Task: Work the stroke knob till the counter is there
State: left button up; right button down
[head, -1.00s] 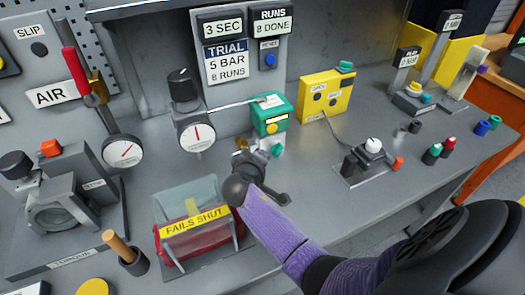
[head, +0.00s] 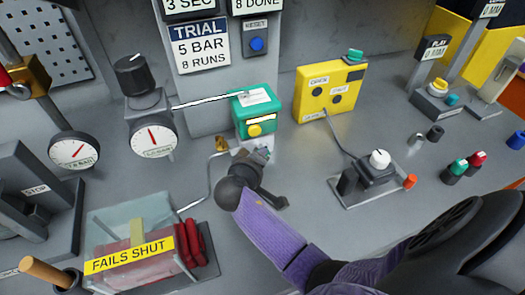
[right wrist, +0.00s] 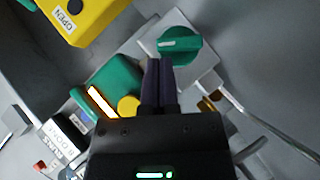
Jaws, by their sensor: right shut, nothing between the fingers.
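The counter panel (head: 257,5) is cut off at the top of the head view and reads "8 DONE". Below it, the trial plate (head: 202,46) reads "5 BAR, 8 RUNS". A green knob (right wrist: 180,44) with a pale pointer line shows in the right wrist view, just beyond my fingertips; I cannot tell if they touch it. My right gripper (head: 262,153) is shut and empty, in front of the green box (head: 255,103); its fingers show in the right wrist view (right wrist: 159,64). The knob is hidden in the head view. My left gripper is out of view.
A yellow box (head: 328,92) stands right of the green box. A gauge (head: 153,139) with a black knob (head: 130,72) stands left. The "FAILS SHUT" case (head: 128,256) is front left. A white-topped switch (head: 380,159) is to the right. Bare bench lies between.

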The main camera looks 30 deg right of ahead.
jog(key=shift+r+y+p, duration=0.15)
jog(key=shift+y+p, duration=0.15)
jog(key=shift+p, duration=0.05)
jog(key=shift+m, duration=0.3)
jog(key=shift+d+y+p, duration=0.15)
jog(key=shift+y+p, duration=0.15)
jog(key=shift+p, duration=0.3)
